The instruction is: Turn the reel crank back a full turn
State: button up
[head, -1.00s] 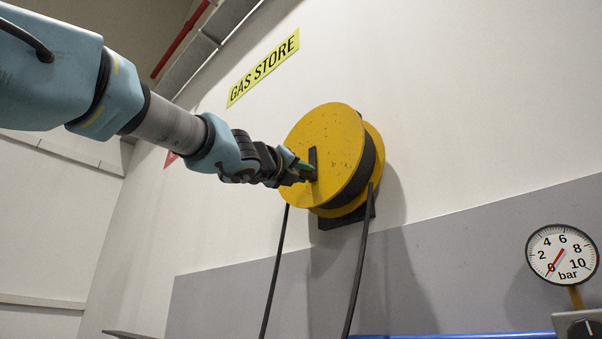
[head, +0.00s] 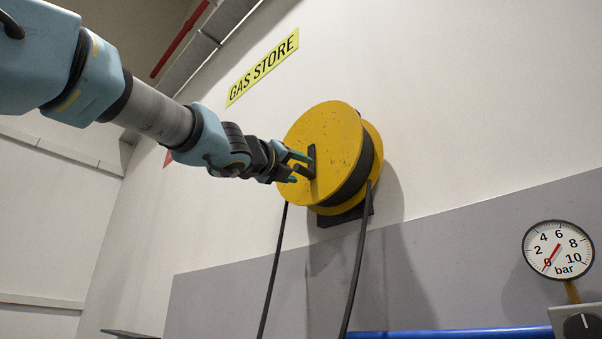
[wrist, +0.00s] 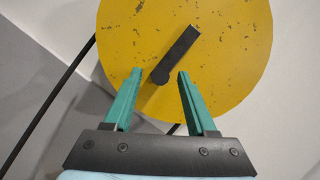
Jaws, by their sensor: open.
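The yellow reel (head: 325,135) is fixed to the wall, with dark hose wound behind its front disc. Its black crank (head: 312,160) is a short bar on the disc face. In the wrist view the crank (wrist: 178,52) slants from upper right down to a rounded lower end. My gripper (head: 297,166) is open in front of the reel face. In the wrist view the green fingertips (wrist: 160,74) stand on either side of the crank's rounded end, with gaps on both sides. No grip on the crank shows. Depth between the fingertips and the crank is hard to judge.
Dark hoses (head: 355,260) hang below the reel. A pressure gauge (head: 558,250) and a box with a black knob (head: 580,325) are at lower right. A blue pipe (head: 450,334) runs along the bottom. A yellow "GAS STORE" sign (head: 263,68) is above the reel.

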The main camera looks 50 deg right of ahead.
jog(key=b+v, duration=0.2)
jog(key=v, duration=0.6)
jog(key=shift+a, duration=0.3)
jog(key=shift+s+f, duration=0.1)
